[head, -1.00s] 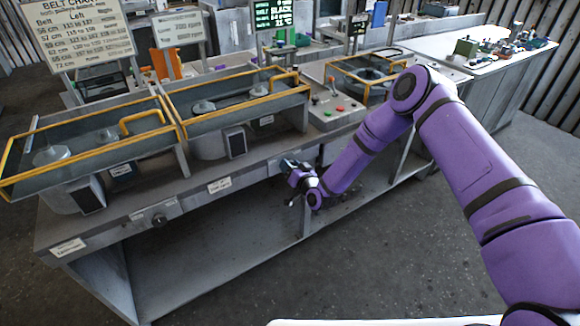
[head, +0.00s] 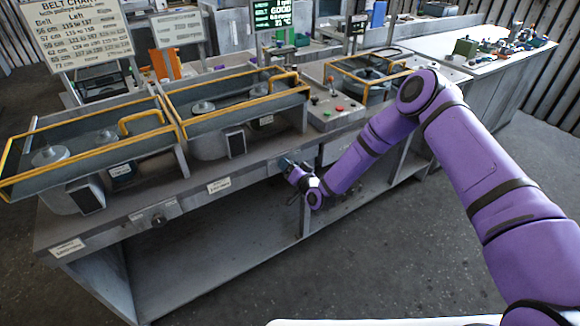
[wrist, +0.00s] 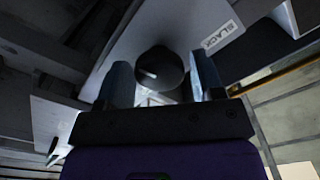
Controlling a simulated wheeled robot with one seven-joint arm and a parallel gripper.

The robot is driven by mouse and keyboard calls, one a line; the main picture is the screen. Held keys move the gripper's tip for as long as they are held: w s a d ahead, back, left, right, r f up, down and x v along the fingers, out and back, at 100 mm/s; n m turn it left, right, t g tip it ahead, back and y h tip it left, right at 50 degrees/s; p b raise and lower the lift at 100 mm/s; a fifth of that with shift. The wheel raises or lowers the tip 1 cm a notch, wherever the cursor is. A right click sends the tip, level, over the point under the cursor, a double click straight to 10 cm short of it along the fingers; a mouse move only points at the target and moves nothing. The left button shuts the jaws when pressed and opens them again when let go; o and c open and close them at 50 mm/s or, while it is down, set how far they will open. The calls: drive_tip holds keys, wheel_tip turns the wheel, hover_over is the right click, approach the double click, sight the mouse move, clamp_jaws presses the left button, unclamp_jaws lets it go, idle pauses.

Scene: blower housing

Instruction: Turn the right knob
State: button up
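The right knob (wrist: 158,68) is a dark round knob with a pale pointer mark on its face. In the wrist view it shows between the two fingers of my gripper (wrist: 163,78), with a finger on each side. The fingers are apart, and a narrow gap seems to show on the right side of the knob. I cannot tell how deep the knob sits between them. In the head view my gripper (head: 286,164) is at the bench's front face and hides this knob. Another dark knob (head: 158,220) is on the front face farther left.
The long grey bench (head: 190,187) carries yellow-framed tanks (head: 237,101) and a small control panel (head: 335,108) with coloured buttons. A lower shelf (head: 215,255) is open and empty. A white label (wrist: 222,36) is beside the knob. The floor in front is clear.

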drive_tip(key=shift+o, duration=0.5)
drive_tip(key=v, duration=1)
drive_tip(key=shift+s+d, duration=0.25)
drive_tip(key=shift+s, duration=0.1)
